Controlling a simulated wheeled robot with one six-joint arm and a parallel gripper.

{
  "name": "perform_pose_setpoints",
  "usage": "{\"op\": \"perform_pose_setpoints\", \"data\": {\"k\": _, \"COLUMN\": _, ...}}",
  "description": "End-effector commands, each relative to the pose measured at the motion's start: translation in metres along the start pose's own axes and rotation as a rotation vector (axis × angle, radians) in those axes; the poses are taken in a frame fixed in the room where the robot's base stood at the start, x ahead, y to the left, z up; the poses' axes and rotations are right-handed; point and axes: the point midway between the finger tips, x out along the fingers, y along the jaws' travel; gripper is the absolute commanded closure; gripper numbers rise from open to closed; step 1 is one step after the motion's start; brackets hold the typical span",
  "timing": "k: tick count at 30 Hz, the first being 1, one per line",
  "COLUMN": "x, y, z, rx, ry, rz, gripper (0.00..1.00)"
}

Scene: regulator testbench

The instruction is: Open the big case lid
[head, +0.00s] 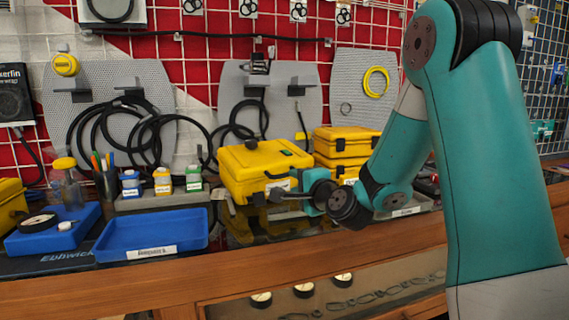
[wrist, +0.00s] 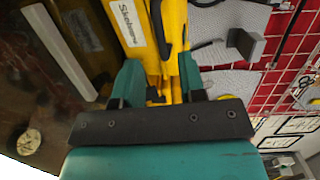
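The big yellow case (head: 265,168) stands on the bench left of the smaller stacked cases in the head view, and its lid looks closed. In the wrist view the yellow case (wrist: 175,35) fills the top middle, with a white label beside a dark latch or handle. My gripper (head: 268,196) is at the front of the case, low near its lower right part. In the wrist view my gripper (wrist: 158,82) has its two teal fingers apart, with yellow case parts visible between and beyond them. I cannot tell whether the fingers touch the case.
Two smaller yellow cases (head: 342,145) are stacked just right of the big case. Small bottles (head: 162,181) on a grey stand and a blue tray (head: 150,232) are to the left. Black cables (head: 130,125) hang on the pegboard behind. The wooden bench edge (head: 120,295) runs along the front.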

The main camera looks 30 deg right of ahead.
Motion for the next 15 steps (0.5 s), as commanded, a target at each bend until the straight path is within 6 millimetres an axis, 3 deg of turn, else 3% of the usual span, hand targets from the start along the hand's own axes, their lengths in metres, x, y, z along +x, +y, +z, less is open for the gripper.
{"op": "perform_pose_setpoints", "data": {"k": 6, "x": 0.045, "y": -0.003, "z": 0.001, "rx": 0.000, "ry": -0.002, "rz": -0.001, "gripper": 0.63}}
{"op": "perform_pose_setpoints", "data": {"k": 15, "x": 0.072, "y": 0.000, "z": 0.000, "rx": 0.000, "ry": 0.000, "rz": -0.001, "gripper": 0.63}}
